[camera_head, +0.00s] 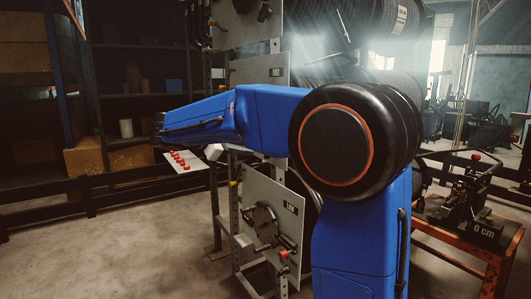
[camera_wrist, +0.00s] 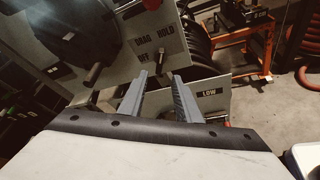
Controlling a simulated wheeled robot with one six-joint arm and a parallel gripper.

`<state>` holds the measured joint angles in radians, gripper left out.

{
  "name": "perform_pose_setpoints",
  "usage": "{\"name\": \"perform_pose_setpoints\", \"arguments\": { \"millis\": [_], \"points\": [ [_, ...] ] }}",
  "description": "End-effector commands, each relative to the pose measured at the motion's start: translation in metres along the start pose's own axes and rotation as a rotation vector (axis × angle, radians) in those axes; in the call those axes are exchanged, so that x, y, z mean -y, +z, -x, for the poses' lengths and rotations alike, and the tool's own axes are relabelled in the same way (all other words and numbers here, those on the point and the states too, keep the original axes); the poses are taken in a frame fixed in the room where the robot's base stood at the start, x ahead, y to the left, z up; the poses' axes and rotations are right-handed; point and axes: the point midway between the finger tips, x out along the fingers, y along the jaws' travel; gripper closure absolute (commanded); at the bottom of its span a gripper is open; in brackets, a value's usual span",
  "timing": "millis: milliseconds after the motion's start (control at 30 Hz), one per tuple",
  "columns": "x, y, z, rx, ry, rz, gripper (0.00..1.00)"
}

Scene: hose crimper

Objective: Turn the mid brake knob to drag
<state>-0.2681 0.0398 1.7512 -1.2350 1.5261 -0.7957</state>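In the wrist view a grey panel (camera_wrist: 190,40) carries the words OFF, DRAG and HOLD. A small dark peg-like part, probably the brake knob (camera_wrist: 158,62), stands just below these words; which word it points at I cannot tell. My gripper (camera_wrist: 160,75) is open, its two grey fingers apart with nothing seen held. Its tips lie close to the dark part, roughly either side of it in the picture; contact cannot be judged. In the head view my blue arm hides much of the middle panel (camera_head: 258,70), and the knob cannot be made out there.
A crank handle (camera_wrist: 97,72) juts out left of my fingers. The lower panel (camera_wrist: 185,108) bears a LOW label (camera_wrist: 209,92). A red knob (camera_wrist: 152,4) sits higher up. An orange bench (camera_head: 465,258) stands at right. The floor at left is clear.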

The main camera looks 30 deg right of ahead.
Motion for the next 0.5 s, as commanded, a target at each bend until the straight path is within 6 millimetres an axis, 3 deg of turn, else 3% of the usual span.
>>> {"name": "perform_pose_setpoints", "arguments": {
  "millis": [500],
  "points": [
    [0.001, 0.001, -0.09, 0.001, -0.003, -0.002, 0.7]
  ]
}}
